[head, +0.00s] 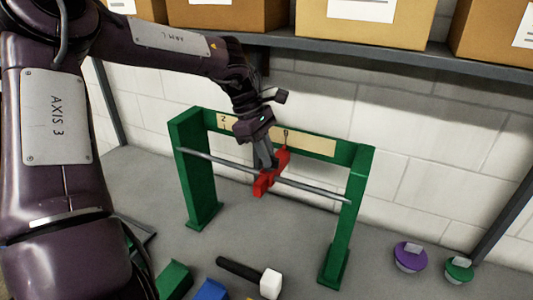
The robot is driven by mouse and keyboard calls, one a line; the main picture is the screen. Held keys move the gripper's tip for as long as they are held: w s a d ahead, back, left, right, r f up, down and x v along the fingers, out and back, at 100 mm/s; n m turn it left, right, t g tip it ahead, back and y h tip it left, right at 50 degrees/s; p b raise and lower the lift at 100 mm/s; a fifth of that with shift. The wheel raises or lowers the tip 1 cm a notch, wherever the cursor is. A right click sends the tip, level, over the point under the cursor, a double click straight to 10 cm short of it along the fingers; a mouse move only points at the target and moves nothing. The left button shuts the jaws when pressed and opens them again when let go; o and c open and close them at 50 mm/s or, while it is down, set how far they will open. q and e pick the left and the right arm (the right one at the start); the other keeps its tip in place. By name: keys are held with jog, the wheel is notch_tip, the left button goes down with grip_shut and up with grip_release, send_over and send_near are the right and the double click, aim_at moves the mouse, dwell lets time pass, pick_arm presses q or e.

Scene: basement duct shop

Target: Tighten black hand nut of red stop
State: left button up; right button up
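The red stop (263,185) sits on a grey horizontal rod (315,194) that runs across a green frame (189,175). A pale scale strip (307,147) with dark marks is fixed to the frame's upper bar, behind the stop. My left gripper (265,163) comes down from above, with its fingers at the top of the red stop. The fingers look close together, but I cannot tell whether they grip anything. The black hand nut cannot be made out; the gripper may be hiding it. My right gripper is out of view.
A hammer with a white head (271,283) lies in front of the frame. Green (174,280) and blue (211,290) blocks are at the bottom edge. Purple (409,255) and green (459,268) round items stand at right. Cardboard boxes (365,22) sit on a shelf above.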

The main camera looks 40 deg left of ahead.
pick_arm(q)
jog(key=o, duration=0.4)
jog(key=shift+o, duration=0.2)
jog(key=shift+r, duration=0.2)
jog(key=w+b+v, duration=0.1)
jog(key=b+v, duration=0.2)
jog(key=v, duration=0.4)
jog(key=shift+s+r, duration=0.2)
jog(key=shift+s, duration=0.25)
